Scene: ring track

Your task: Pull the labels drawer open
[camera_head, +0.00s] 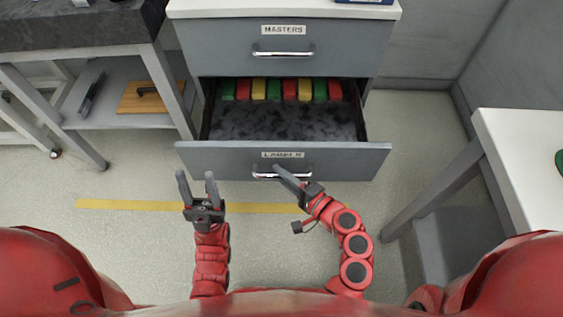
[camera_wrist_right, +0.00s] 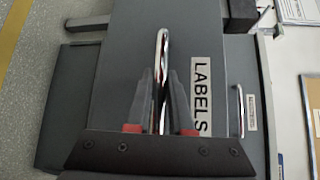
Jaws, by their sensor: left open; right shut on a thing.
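The labels drawer (camera_head: 345,156) is the lower drawer of a grey cabinet and stands well out, with its inside showing. My right gripper (camera_head: 279,171) is shut on that handle. In the right wrist view the handle (camera_wrist_right: 161,60) runs between the two fingers, beside the LABELS plate (camera_wrist_right: 202,95). My left gripper (camera_head: 197,180) is open and empty, in front of the drawer and left of the handle, apart from it.
Red, yellow and green blocks (camera_head: 273,90) line the drawer's back. The masters drawer (camera_head: 220,45) above is closed. A bench with a lower shelf (camera_head: 110,105) stands at left, a white table (camera_head: 525,135) at right. A yellow line (camera_head: 130,205) crosses the open floor.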

